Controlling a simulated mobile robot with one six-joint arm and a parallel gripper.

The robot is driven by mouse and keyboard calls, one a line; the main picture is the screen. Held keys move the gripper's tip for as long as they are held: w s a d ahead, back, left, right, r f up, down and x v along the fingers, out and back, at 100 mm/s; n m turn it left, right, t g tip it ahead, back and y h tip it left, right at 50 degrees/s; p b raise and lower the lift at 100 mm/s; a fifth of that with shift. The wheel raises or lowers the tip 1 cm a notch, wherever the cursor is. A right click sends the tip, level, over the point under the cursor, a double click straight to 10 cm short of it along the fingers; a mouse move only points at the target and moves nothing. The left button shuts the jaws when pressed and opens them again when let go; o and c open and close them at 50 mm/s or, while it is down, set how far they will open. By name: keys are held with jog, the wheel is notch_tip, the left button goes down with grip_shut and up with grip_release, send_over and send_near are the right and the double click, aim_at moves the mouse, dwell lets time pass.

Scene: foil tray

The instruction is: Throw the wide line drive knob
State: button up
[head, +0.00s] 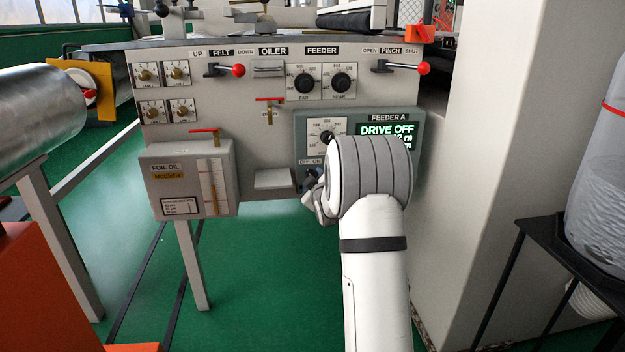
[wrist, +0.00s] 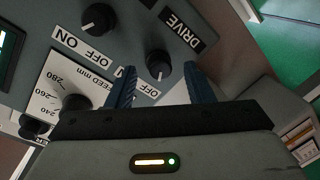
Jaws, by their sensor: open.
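The drive knob (wrist: 158,64) is a round black knob with a white pointer line, beside a DRIVE label on the grey panel, in the wrist view. My gripper (wrist: 159,74) is open, its two blue fingers on either side of the knob; I cannot tell whether they touch it. In the head view my gripper (head: 309,190) is at the lower left of the FEEDER A panel (head: 416,160), and my wrist hides the drive knob. The green display (head: 386,130) reads DRIVE OFF.
A similar black knob (wrist: 98,19) with ON and OFF labels sits close by in the wrist view. The feed dial (head: 327,136) is just above my gripper. A foil oil box (head: 160,180) juts out at left. A grey ledge (head: 273,180) lies between.

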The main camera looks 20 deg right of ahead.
jog(key=p+v, duration=0.1)
jog(key=v, duration=0.5)
jog(key=shift+s, duration=0.4)
jog(key=shift+a+r+p, duration=0.15)
jog(key=shift+a+p, duration=0.05)
jog(key=shift+p, duration=0.15)
jog(key=s+a+r+m+g+p, duration=0.1)
jog(key=s+a+r+g+p, duration=0.1)
jog(key=s+a+r+p, duration=0.35)
jog(key=s+a+r+m+g+y+p, duration=0.1)
jog(key=s+a+r+g+p, duration=0.1)
jog(key=s+r+p, duration=0.4)
jog(key=s+a+r+m+g+p, duration=0.2)
jog(key=a+r+p, duration=0.2)
jog(key=r+p, duration=0.35)
jog(key=s+a+r+m+g+p, duration=0.1)
jog(key=s+a+r+g+p, duration=0.1)
jog(key=s+r+p, duration=0.3)
jog(key=s+a+r+m+g+y+p, duration=0.1)
jog(key=s+a+r+g+p, duration=0.2)
jog(key=s, duration=0.8)
jog(key=s+a+r+g+y+p, duration=0.1)
jog(key=s+a+r+p, duration=0.3)
jog(key=s, duration=0.5)
notch_tip(320, 180, up, 3)
jog(key=g+p, duration=0.1)
jog(key=p, duration=0.2)
jog(key=shift+f+m+g, duration=0.2)
jog(key=shift+m+g, duration=0.1)
jog(key=shift+m, duration=0.1)
